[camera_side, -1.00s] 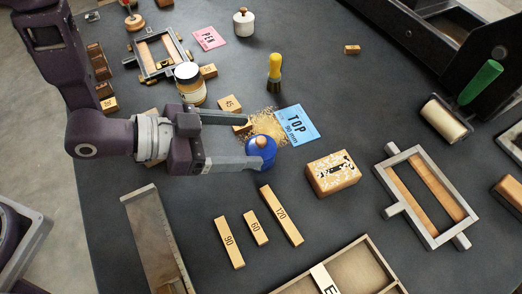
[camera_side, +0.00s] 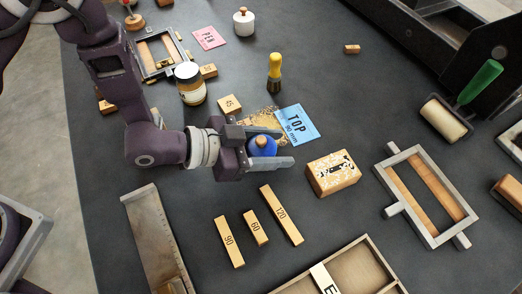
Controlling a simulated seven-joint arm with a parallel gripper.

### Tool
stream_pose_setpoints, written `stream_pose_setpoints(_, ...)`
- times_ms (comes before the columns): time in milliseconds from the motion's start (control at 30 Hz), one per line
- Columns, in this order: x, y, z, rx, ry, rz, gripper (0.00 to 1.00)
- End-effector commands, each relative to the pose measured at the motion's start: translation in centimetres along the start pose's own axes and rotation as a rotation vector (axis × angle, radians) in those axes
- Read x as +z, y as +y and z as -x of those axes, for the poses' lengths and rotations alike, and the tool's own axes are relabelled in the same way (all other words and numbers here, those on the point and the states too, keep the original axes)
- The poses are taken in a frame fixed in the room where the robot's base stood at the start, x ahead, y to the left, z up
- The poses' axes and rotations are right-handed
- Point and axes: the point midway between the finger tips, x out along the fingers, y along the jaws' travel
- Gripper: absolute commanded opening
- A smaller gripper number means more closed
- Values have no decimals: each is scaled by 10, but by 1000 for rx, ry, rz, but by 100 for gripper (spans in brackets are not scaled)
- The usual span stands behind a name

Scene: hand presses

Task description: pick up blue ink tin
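The blue ink tin (camera_side: 262,147) stands on the dark bench, a rounded blue container with a tan knob on top. My gripper (camera_side: 272,147) reaches in from the left, low over the bench. Its two grey fingers lie on either side of the tin, one on the far side and one on the near side. They look closed onto the tin, with no clear gap. The near finger hides the lower part of the tin. The tin looks upright; I cannot see it lifted off the bench.
A speckled wooden block (camera_side: 333,173) stands to the right. Numbered wooden bars (camera_side: 281,215) lie in front. A jar (camera_side: 189,84) and a yellow-handled brush (camera_side: 274,70) stand behind.

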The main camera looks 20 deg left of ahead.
Motion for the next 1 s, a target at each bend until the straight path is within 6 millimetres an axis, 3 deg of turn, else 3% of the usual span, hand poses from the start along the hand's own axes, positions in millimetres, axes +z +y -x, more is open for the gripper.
stream_pose_setpoints(33, 0, 0, 0, 0, 0, 0, 24)
stream_pose_setpoints(167, 0, 0, 0, 1, 1, 0, 0)
stream_pose_setpoints(467, -6, 0, 2, 0, 5, 0, 0)
stream_pose_setpoints(800, -74, 0, 35, -1, 7, -2, 0)
stream_pose_setpoints(1000, -91, 0, 43, 0, 3, -1, 0)
